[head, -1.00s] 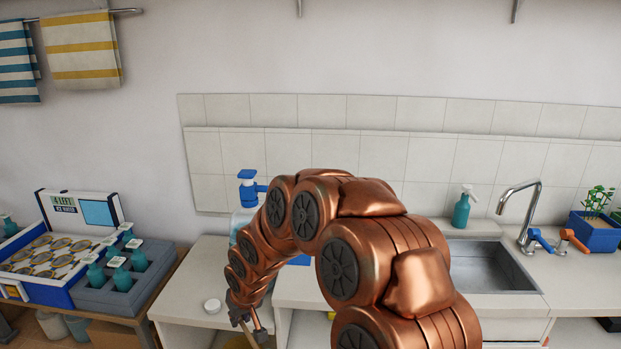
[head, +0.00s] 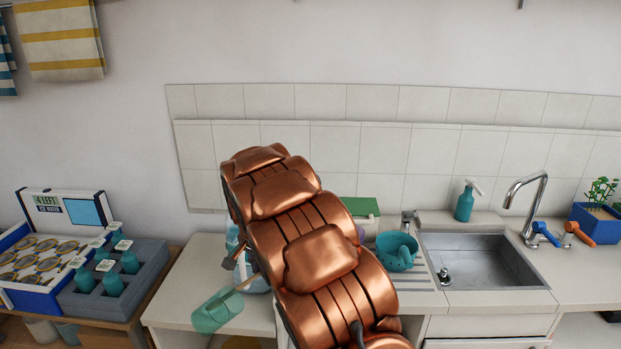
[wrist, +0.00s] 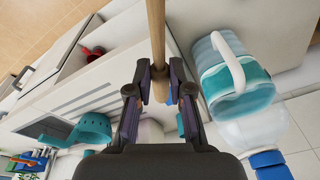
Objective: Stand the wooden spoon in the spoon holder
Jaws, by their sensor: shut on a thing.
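In the wrist view my gripper (wrist: 159,78) is shut on a pale wooden handle (wrist: 156,30), which I take as the wooden spoon. The handle runs up out of the frame, and its lower end shows just past the fingers.
A bottle crate (head: 150,268) stands left.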

